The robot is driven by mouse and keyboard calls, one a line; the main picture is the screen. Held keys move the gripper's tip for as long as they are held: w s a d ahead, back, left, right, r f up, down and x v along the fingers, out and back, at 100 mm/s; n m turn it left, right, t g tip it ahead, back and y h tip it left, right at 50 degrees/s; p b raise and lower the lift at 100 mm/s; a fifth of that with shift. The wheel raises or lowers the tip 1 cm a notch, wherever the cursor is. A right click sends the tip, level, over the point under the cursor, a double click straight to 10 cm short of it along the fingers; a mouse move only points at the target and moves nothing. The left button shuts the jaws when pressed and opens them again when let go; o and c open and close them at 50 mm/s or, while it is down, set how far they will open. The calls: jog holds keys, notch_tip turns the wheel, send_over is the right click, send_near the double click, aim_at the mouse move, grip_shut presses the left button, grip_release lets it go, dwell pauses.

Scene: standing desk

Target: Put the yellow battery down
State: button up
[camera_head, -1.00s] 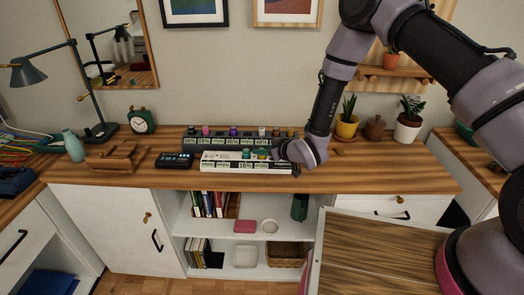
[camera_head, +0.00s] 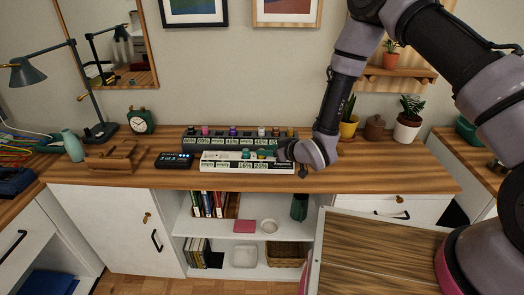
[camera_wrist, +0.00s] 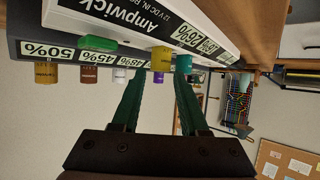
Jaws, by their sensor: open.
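The yellow battery (camera_wrist: 161,57) stands in the white charger (camera_wrist: 140,18), between a teal battery (camera_wrist: 184,63) and a green battery (camera_wrist: 95,43). In the head view it is a small yellow patch (camera_head: 254,157) on the white charger (camera_head: 230,167), mostly hidden by its neighbours. My gripper (camera_wrist: 158,80) is open and empty, its two green fingers pointing toward the yellow battery with a gap before it. In the head view my gripper (camera_head: 277,152) is at the right end of the white charger.
A dark charger (camera_head: 215,143) with several batteries stands behind the white one. A black device (camera_head: 174,160) and a wooden stand (camera_head: 113,156) lie to the left. Potted plants (camera_head: 408,122) stand at the right. The desk top (camera_head: 370,178) right of the chargers is clear.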

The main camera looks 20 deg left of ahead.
jog(key=v, duration=0.9)
jog(key=w+d+r+m+t+h, duration=0.1)
jog(key=w+d+r+m+h, duration=0.2)
jog(key=w+d+r, duration=0.5)
jog(key=w+d+r+m+t+h, duration=0.1)
jog(key=w+d+r+m+h, duration=0.2)
jog(key=d+r, duration=0.75)
jog(key=s+d+r+m+h, duration=0.2)
jog(key=d+r, duration=0.4)
jog(key=r, duration=0.2)
jog(key=s+d+r+m+h, duration=0.1)
jog(key=s+d+r+m, duration=0.3)
jog(key=s+d+r, duration=0.4)
jog(key=s+d+r+m, duration=0.2)
jog(key=s+r, duration=0.1)
jog(key=s, duration=0.4)
jog(key=s+d+r+m+g, duration=0.1)
jog(key=s+d+r+m, duration=0.1)
jog(key=s, duration=0.5)
jog(key=shift+r+g, duration=0.3)
jog(key=shift+r, duration=0.25)
